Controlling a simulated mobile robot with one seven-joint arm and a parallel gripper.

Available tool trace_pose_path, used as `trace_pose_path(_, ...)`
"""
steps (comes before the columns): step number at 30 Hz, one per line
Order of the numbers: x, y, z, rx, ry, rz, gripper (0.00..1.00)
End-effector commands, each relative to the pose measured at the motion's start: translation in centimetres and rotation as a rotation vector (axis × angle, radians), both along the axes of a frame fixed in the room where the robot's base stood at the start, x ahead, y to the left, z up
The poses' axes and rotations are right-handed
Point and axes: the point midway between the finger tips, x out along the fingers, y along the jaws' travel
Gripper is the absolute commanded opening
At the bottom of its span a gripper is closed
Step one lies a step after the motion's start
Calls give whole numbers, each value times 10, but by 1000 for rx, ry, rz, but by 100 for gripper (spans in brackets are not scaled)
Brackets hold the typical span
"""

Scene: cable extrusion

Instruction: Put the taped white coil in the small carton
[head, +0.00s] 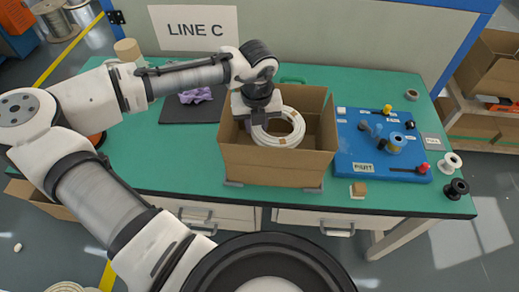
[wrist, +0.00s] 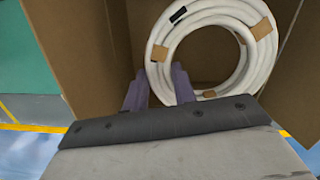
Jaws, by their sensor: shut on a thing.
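The taped white coil (head: 290,128) shows at the mouth of the small carton (head: 270,165) on the green table in the head view. In the wrist view the coil (wrist: 207,60) has brown tape patches and one black mark, and carton walls (wrist: 90,50) surround it. My gripper (head: 262,118) reaches down into the carton at its left side. In the wrist view its two fingers (wrist: 160,88) are at the coil's lower left part, shut on the coil. The coil looks tilted; whether it touches the carton floor is hidden.
A blue board (head: 380,148) with knobs and levers stands right of the carton. A black mat (head: 192,104) with a purple cloth (head: 196,95) lies to the left. White (head: 450,162) and black (head: 456,188) spools sit at the table's right edge. The LINE C panel stands behind.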

Motion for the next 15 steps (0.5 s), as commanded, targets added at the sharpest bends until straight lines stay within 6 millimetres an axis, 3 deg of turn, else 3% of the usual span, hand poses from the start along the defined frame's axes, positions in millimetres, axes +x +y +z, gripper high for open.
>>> trace_pose_path(6,0,-1,-55,0,2,-3,0)
trace_pose_path(15,0,0,-90,-2,1,-1,0)
